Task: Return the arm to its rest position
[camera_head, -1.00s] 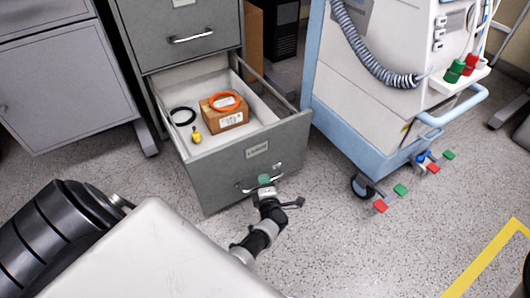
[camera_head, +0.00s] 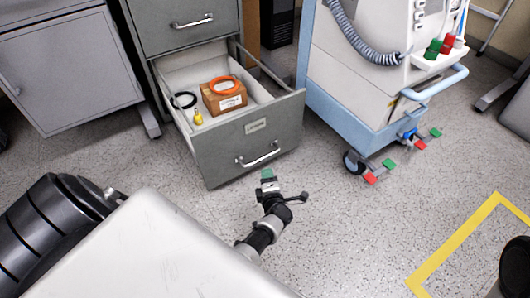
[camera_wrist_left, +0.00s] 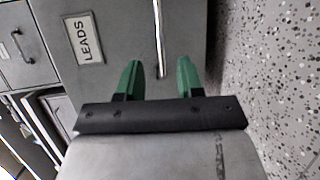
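My left gripper (camera_head: 267,175) is in front of the open grey drawer (camera_head: 240,148), just below and apart from its metal handle (camera_head: 258,157). In the left wrist view its two green fingertips (camera_wrist_left: 159,78) are spread with nothing between them. The handle (camera_wrist_left: 160,40) and the drawer front with a "LEADS" label (camera_wrist_left: 84,38) lie beyond the fingertips. My right gripper is not in view.
The drawer holds a cardboard box (camera_head: 222,101) with an orange coil (camera_head: 222,85), a black coil (camera_head: 184,99) and a yellow item (camera_head: 198,118). A wheeled medical cart (camera_head: 350,95) stands to the right. Speckled floor (camera_head: 350,230) is clear in front.

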